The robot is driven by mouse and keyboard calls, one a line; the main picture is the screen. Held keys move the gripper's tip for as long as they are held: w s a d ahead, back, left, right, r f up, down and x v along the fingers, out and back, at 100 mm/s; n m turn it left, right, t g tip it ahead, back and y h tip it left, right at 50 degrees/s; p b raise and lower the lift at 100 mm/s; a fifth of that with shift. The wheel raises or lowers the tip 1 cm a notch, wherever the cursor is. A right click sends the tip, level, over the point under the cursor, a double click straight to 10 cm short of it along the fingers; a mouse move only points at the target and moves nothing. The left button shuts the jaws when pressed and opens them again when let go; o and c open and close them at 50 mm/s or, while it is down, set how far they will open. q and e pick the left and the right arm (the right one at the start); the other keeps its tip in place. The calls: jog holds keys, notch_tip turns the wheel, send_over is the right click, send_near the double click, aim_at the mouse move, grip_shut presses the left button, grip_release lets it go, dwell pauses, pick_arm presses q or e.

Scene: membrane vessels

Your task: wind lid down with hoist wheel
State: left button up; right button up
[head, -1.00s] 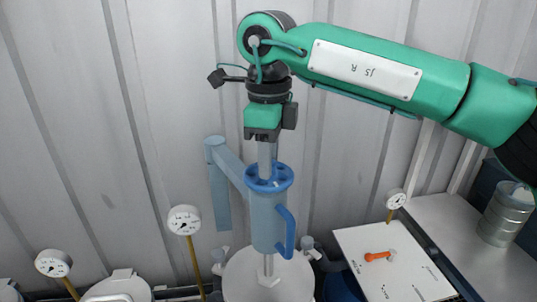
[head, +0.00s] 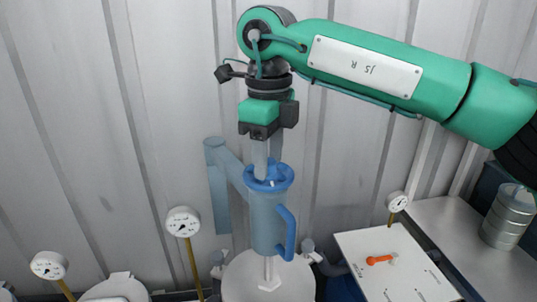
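The blue hoist wheel (head: 281,184) sits on top of a blue-grey hoist cylinder (head: 266,225) with a blue side handle (head: 290,232). My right gripper (head: 261,158) points down from above, its pale grey fingers reaching to the wheel's middle. Whether they grip it or are spread apart is unclear. Below the cylinder, a rod runs down to a hexagonal fitting on the round white lid (head: 240,278). The lid is cut off by the bottom edge, and any gap under it is hidden. My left gripper is not in view.
A blue-grey bracket arm (head: 217,170) stands left of the hoist. Gauges on brass stems stand at left (head: 183,222) and right (head: 398,202). A white board (head: 400,270) with an orange-handled tool (head: 380,260) and a bench with a metal canister (head: 508,215) are at right.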

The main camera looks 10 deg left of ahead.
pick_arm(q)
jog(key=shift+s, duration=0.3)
pick_arm(e)
jog(key=shift+r, duration=0.15)
